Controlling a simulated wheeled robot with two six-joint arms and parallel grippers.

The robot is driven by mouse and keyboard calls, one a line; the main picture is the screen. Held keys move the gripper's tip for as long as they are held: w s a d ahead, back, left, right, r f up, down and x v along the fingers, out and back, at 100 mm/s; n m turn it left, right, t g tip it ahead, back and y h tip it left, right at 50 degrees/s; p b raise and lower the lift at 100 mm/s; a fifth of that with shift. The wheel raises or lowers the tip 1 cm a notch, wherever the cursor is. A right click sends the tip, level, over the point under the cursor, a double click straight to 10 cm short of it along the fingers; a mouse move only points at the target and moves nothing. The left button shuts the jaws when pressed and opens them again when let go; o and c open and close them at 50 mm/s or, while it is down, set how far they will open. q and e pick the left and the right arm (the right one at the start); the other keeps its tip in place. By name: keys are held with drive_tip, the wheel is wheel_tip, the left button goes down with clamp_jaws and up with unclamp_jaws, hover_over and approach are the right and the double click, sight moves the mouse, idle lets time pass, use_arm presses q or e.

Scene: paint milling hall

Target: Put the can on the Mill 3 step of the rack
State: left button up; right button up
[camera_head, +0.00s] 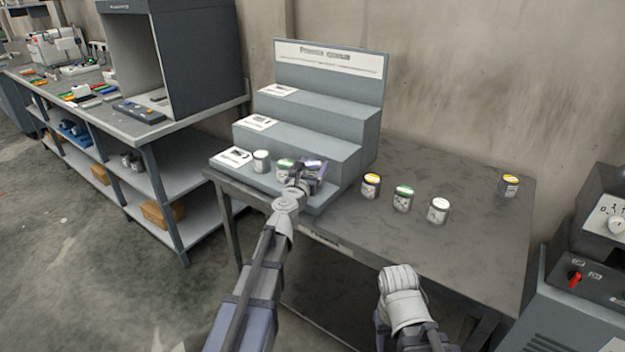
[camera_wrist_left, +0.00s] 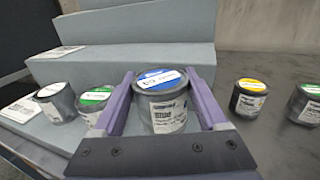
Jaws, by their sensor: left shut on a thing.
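The rack (camera_head: 331,58) is grey with three steps, a white sign at the top and a white label at the left of each step. The label print is too small to read. My left gripper (camera_head: 311,178) is shut on a can with a blue lid (camera_wrist_left: 164,100), at the right part of the lowest step. The can stands upright between the purple fingers. I cannot tell whether its base touches the step. A green-lidded can (camera_head: 284,167) and a white-lidded can (camera_head: 261,161) stand to its left on that step. The middle and top steps hold no cans.
On the table (camera_head: 440,165) right of the rack stand a yellow-lidded can (camera_head: 371,186), a green-lidded can (camera_head: 403,199) and a white-lidded can (camera_head: 438,211). Another yellow-lidded can (camera_head: 509,186) is farther right. A workbench (camera_head: 180,125) stands left, a control box (camera_head: 590,270) right.

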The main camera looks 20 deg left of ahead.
use_arm(q)
drive_tip(key=shift+f+b, duration=1.35)
drive_tip(key=shift+f, duration=0.35)
drive_tip(key=shift+f, duration=0.15)
drive_tip(key=o, duration=1.5)
drive_tip(key=shift+r, duration=0.2)
drive_tip(key=shift+s, duration=0.2)
drive_tip(key=s, duration=1.1)
drive_tip(key=shift+s+a, duration=0.2)
drive_tip(key=shift+s, duration=0.1)
